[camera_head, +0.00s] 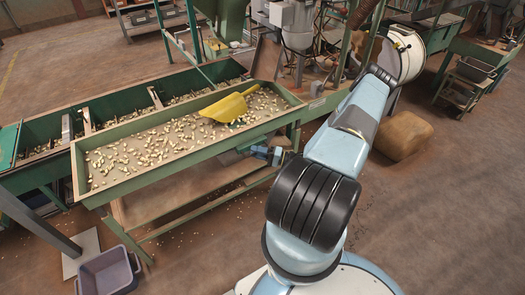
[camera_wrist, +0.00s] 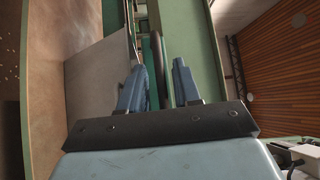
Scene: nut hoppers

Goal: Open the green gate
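In the wrist view, my gripper (camera_wrist: 159,66) has its two blue fingers apart. A dark upright bar (camera_wrist: 157,45) shows in the gap, nearer the left finger; I cannot tell whether they touch. A green panel (camera_wrist: 196,40) stands beyond the fingers, but I cannot tell for sure whether it is the gate. In the head view, my gripper (camera_head: 264,153) is low beside the near right side of the green nut tray (camera_head: 190,172), below its rim. A grey-green part (camera_head: 243,141) sits just left of the fingers. My wrist partly hides this area.
A yellow scoop (camera_head: 229,106) lies among nuts in the tray. A teal panel (camera_head: 8,146) is at the far left. A grey-purple bin (camera_head: 107,273) stands on the floor at lower left. A brown sack (camera_head: 403,136) lies right of my arm.

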